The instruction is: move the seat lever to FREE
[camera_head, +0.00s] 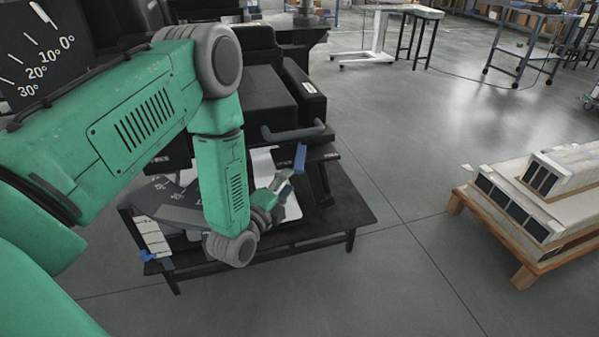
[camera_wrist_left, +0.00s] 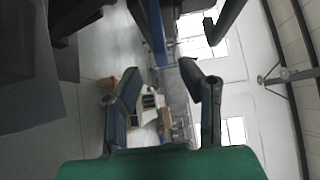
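A blue lever (camera_head: 300,157) stands out from the side of the black seat (camera_head: 270,95), below a dark grey curved handle (camera_head: 295,133). No FREE marking can be read. My left gripper (camera_head: 284,187) is just below and left of the blue lever, partly hidden by its wrist. In the left wrist view, its two fingers (camera_wrist_left: 164,82) are spread apart with nothing held between them. The blue lever (camera_wrist_left: 154,30) is near the fingertips there, and the dark handle (camera_wrist_left: 222,22) lies to its right. I cannot tell whether a finger touches the lever. My right gripper is not in view.
The seat stands on a low black table (camera_head: 345,212). A dark angle scale (camera_head: 38,50) is at upper left. A wooden pallet with pale boxes (camera_head: 535,195) stands at right. Wheeled tables (camera_head: 525,45) are at the back. The floor between is clear.

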